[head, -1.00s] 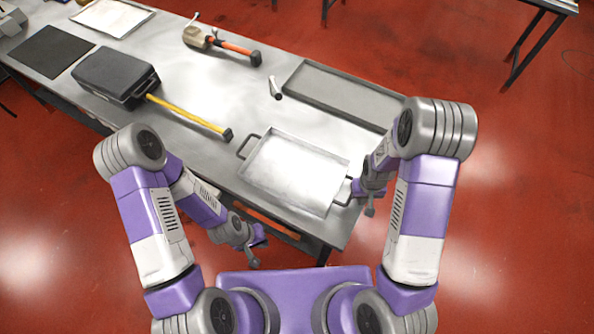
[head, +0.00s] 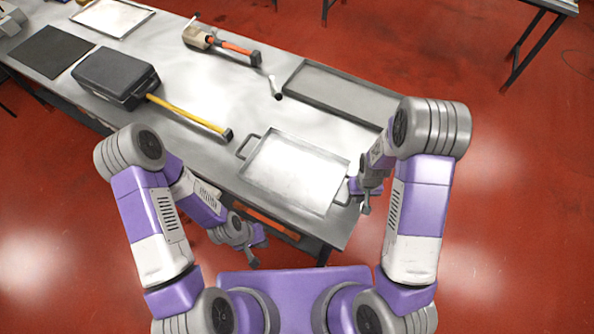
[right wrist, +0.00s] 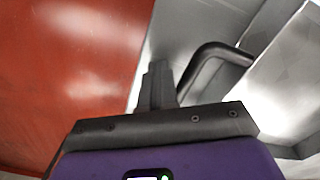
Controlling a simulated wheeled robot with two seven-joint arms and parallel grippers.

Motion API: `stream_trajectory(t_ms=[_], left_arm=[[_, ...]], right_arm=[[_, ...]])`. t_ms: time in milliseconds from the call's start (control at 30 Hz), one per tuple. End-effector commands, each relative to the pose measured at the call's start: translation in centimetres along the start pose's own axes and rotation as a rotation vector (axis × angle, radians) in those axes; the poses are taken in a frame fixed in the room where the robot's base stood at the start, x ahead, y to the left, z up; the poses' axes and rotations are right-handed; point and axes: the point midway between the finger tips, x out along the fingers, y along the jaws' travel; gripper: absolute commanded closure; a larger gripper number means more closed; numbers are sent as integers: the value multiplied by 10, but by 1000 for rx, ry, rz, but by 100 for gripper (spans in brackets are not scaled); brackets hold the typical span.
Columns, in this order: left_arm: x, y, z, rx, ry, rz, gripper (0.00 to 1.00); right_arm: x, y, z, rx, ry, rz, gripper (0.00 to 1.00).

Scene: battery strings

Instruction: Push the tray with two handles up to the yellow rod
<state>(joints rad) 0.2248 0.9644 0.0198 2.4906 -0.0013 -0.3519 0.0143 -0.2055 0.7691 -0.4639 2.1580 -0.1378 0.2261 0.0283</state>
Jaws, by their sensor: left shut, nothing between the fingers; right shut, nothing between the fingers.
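The silver tray with two handles (head: 293,172) lies empty near the table's front right corner, one dark handle at its left end and one at its right. The yellow rod (head: 190,118) lies to its upper left, with clear table between them. My right gripper (head: 365,209) is shut and empty beside the tray's right end. In the right wrist view its closed fingers (right wrist: 155,86) are close to the dark handle (right wrist: 212,54) and the tray wall (right wrist: 262,78); I cannot tell whether they touch. My left gripper (head: 254,263) is shut and empty, off the table's front edge.
A black case (head: 115,77) lies at the rod's far end. A larger grey tray (head: 335,92) lies behind the handled tray. An orange-handled tool (head: 238,53), a dark mat (head: 45,52) and a white-surfaced tray (head: 115,15) are further back on the metal table (head: 190,158).

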Motion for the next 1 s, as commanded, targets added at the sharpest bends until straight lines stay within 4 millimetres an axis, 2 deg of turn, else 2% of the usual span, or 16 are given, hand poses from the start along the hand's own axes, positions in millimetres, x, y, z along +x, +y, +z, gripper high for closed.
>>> stream_trajectory(t_ms=[600,1000], left_arm=[[1,0,0,0,0,0,100],[1,0,0,0,0,0,100]], right_arm=[[1,-17,-11,-4,2,-2,100],[1,-18,-11,-3,3,-2,100]])
